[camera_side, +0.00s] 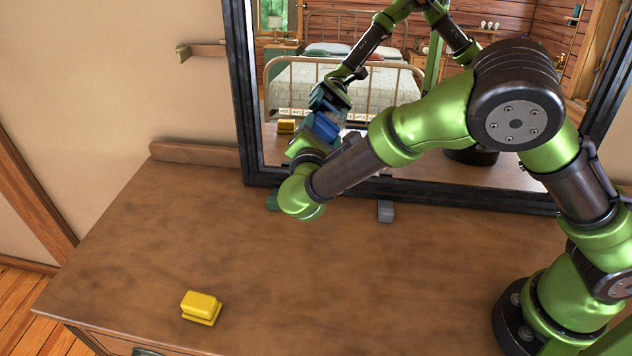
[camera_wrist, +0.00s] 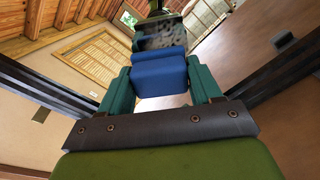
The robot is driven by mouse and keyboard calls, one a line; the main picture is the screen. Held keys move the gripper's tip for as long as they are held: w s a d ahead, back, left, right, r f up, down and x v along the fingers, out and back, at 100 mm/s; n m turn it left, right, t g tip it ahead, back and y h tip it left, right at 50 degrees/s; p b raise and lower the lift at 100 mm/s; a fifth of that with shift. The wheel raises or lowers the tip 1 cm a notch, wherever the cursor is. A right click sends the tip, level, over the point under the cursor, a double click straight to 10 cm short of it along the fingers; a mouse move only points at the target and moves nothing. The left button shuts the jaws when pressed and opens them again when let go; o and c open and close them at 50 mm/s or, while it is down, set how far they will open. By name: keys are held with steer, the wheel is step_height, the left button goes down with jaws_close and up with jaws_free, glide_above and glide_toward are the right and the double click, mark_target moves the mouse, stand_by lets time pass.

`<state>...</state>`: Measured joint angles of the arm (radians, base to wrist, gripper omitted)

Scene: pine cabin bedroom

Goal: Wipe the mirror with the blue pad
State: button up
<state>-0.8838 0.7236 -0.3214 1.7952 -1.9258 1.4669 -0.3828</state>
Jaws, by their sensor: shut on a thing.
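The mirror (camera_side: 400,95) is a large pane in a dark frame (camera_side: 243,110), standing at the back of the wooden dresser top. My gripper (camera_side: 312,138) is at the left part of the glass. In the wrist view, my gripper (camera_wrist: 161,90) has its teal fingers shut on the sides of the blue pad (camera_wrist: 160,82). The blue pad also shows in the side view (camera_side: 322,127), partly hidden by my wrist. The pad meets or nearly meets its own reflection; I cannot tell if it touches the glass.
A yellow block (camera_side: 201,307) lies at the front left of the dresser top (camera_side: 330,285). The front middle of the top is clear. The glass reflects a bed and my arm.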

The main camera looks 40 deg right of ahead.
mark_target(343, 120)
steer(key=shift+x, duration=1)
steer(key=shift+s+d, duration=1.35)
steer(key=shift+s, duration=0.1)
steer(key=shift+w, duration=0.1)
steer(key=shift+w+a+r, duration=0.1)
steer(key=shift+w+a, duration=1.1)
steer(key=shift+w, duration=0.3)
steer(key=shift+r, duration=0.35)
steer(key=shift+s+d, duration=0.6)
steer(key=shift+s, duration=0.2)
steer(key=shift+s+d, duration=0.65)
steer(key=shift+s, duration=0.15)
steer(key=shift+w+d, duration=0.1)
